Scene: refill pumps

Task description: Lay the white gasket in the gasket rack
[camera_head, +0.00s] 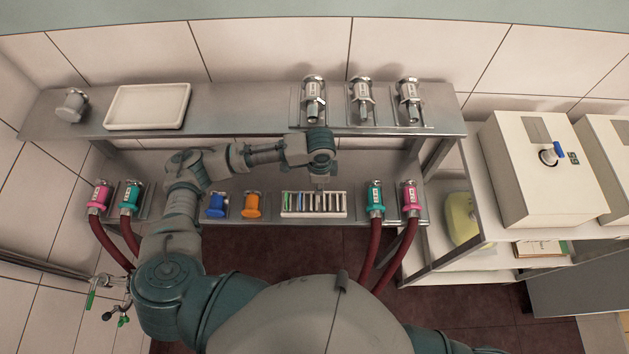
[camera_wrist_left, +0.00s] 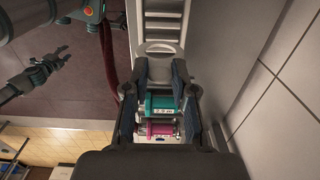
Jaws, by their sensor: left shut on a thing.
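The gasket rack (camera_head: 330,213) is a white slotted holder on the lower shelf, with a green and a blue piece in its left slots. It also shows in the left wrist view (camera_wrist_left: 164,22). My left gripper (camera_head: 319,184) is just above the rack, pointing down. In the left wrist view it is shut on the pale, flat white gasket (camera_wrist_left: 160,50), held between its fingertips close to the rack's end. In the head view the gasket is mostly hidden by the gripper. My right gripper (camera_wrist_left: 62,57) shows open and empty in the left wrist view, away from the shelf.
Teal (camera_head: 375,197) and magenta (camera_head: 410,197) pumps with red hoses stand right of the rack. Blue (camera_head: 217,205) and orange (camera_head: 254,205) parts stand left of it. The upper shelf holds a white tray (camera_head: 147,106) and several silver pumps (camera_head: 313,99).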

